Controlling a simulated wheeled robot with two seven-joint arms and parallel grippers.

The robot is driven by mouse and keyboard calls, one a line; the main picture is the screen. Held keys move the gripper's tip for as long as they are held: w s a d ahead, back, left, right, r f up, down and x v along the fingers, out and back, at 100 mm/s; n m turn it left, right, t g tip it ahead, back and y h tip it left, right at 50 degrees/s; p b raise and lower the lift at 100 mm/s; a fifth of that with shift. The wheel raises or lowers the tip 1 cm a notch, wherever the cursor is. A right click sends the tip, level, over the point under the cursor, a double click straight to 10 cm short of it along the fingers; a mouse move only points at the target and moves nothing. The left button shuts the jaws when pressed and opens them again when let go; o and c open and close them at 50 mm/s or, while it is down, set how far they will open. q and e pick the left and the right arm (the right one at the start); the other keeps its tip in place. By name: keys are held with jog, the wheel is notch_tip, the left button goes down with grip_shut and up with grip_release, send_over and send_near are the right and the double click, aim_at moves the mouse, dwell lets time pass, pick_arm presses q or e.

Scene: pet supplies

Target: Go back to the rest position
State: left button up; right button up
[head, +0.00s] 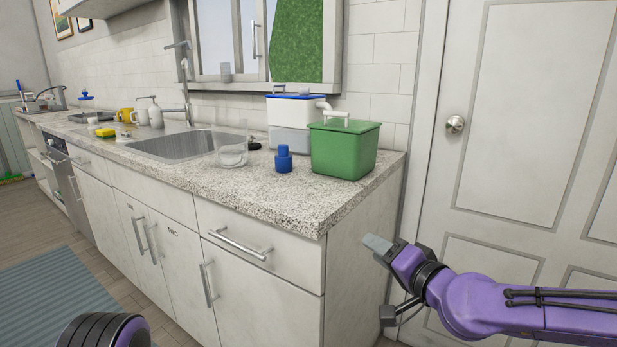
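My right arm comes in from the right. Its gripper (377,244) is in front of the counter's right end, apart from the counter and the things on it. Its grey fingertips show edge-on, so I cannot tell whether they are open or shut; nothing is seen held in them. Of my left arm only a black and purple part shows at the bottom left edge. My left gripper is out of view.
The speckled counter (260,196) holds a green bin (345,152), a blue bottle (283,160), a clear container (231,145), a white blue-rimmed box (293,112) and a sink (172,146). A white door (530,120) stands at right. Floor at left is open, with a blue rug (45,295).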

notch_tip(320, 180, down, 17)
jog(key=s+d+m+g+h, duration=0.2)
jog(key=s+m+h, duration=0.1)
jog(key=h, duration=0.1)
jog(key=s+d+f+g+h, duration=0.3)
jog(key=s+d+f, duration=0.2)
jog(key=s+f, duration=0.4)
jog(key=s+d+f+g+h, duration=0.2)
jog(key=s+d+f+g, duration=0.15)
jog(key=s+f, duration=0.65)
jog(key=s+d+f+n+g+h, duration=0.1)
jog(key=s+d+f, duration=0.25)
jog(key=s, duration=0.25)
jog(key=s+d+f+n+g+h, duration=0.1)
jog(key=s+d+f+g, duration=0.15)
jog(key=s+f, duration=0.35)
pick_arm(q)
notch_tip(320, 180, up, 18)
jog(key=p, duration=1.7)
jog(key=shift+p, duration=0.4)
pick_arm(e)
notch_tip(320, 180, up, 18)
jog(key=s, duration=0.1)
jog(key=shift+s, duration=0.4)
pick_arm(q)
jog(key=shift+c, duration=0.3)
